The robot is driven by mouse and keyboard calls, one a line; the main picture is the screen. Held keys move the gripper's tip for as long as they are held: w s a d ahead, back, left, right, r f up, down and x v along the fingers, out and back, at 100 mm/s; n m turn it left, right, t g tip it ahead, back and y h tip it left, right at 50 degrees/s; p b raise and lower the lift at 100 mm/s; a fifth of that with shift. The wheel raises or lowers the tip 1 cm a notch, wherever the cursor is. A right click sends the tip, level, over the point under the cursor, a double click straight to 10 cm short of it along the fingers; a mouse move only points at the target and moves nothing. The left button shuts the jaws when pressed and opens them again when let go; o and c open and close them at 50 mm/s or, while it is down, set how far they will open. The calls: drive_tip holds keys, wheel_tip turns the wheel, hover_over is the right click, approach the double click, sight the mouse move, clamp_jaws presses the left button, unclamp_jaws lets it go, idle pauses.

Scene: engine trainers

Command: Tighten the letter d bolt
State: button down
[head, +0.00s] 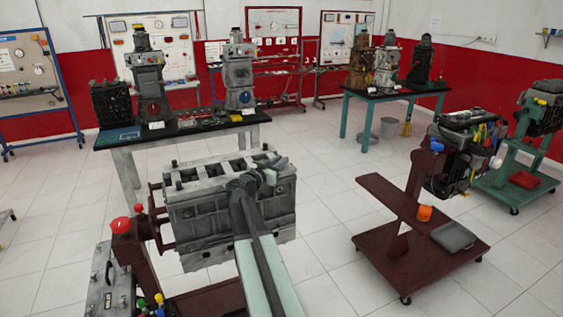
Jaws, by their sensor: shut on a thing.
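A grey engine block (215,217) sits on a dark red stand in front of me, with a ladder-like frame across its top. Small dark bolts stand up from the top, one at the left front (178,185) and one at the back right (265,147). No letters are readable, so I cannot tell which bolt is d. My gripper (274,169) is over the right end of the block's top, low against it. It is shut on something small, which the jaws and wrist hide. My arm covers part of the block's right front.
A dark red stand with a red knob (120,225) is at the left of the block. Behind is a table (180,137) with engine parts. White floor is clear between them.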

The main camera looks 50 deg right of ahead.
drive_tip(key=shift+s+d+g, duration=0.15)
drive_tip(key=shift+s+g, duration=0.05)
drive_tip(key=shift+g, duration=0.1)
drive_tip(key=c, duration=1.3)
unclamp_jaws()
drive_tip(key=shift+s+d, duration=0.1)
drive_tip(key=shift+d, duration=0.1)
drive_tip(key=shift+c, duration=0.2)
drive_tip(key=shift+a, duration=0.2)
drive_tip(key=a, duration=0.7)
drive_tip(key=shift+s+a, duration=0.4)
